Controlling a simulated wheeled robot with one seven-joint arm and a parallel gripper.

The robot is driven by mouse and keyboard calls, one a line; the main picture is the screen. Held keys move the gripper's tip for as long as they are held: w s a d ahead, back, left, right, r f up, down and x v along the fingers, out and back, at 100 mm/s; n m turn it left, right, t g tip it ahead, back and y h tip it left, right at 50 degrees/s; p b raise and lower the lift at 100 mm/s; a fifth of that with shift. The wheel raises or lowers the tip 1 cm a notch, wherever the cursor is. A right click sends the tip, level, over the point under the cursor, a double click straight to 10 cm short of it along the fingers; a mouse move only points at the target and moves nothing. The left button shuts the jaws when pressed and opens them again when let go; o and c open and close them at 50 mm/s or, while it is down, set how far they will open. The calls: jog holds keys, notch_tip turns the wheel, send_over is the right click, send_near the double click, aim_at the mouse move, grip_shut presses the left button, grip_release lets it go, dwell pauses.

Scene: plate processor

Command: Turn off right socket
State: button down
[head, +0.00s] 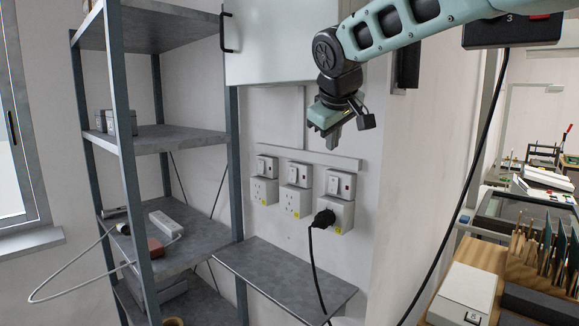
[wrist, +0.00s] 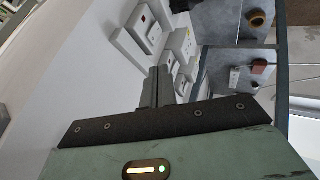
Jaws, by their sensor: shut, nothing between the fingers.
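The right socket (head: 335,214) is a white box low on the wall with a black plug (head: 324,218) in it. Its switch box (head: 341,184), with a small red mark, sits just above it. In the wrist view a white switch box (wrist: 145,28) with a dark red mark shows beyond the fingers. My gripper (head: 347,136) is above the right switch box and apart from it, pointing down. In the wrist view my gripper (wrist: 158,75) has its fingers together with nothing between them. The switch's on or off position is too small to tell.
Two more sockets, the middle one (head: 296,200) and the left one (head: 264,190), have their own switches. A grey shelf rack (head: 128,150) stands left, and a low grey shelf (head: 290,275) lies below the sockets. A white cabinet (head: 275,45) hangs above. The plug's black cord hangs down.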

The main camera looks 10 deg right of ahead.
jog(key=s+a+f+g+y+b, duration=0.1)
jog(key=s+a+f+g, duration=0.15)
jog(key=s+f, duration=0.4)
jog(key=s+a+f+n+g+y+b, duration=0.1)
jog(key=s+a+f, duration=0.3)
jog(key=s+f, duration=0.25)
jog(key=s+a+f+g+y+b, duration=0.1)
jog(key=s+a+f, duration=0.2)
jog(key=s+f, duration=0.35)
jog(key=s+d+f+g, duration=0.1)
jog(key=s+f, duration=0.4)
jog(key=s, duration=0.4)
jog(key=s+d+f+n+g+b, duration=0.1)
jog(key=s+f+g, duration=0.1)
jog(key=s+f, duration=0.3)
jog(key=s, duration=0.4)
jog(key=shift+s+f, duration=0.25)
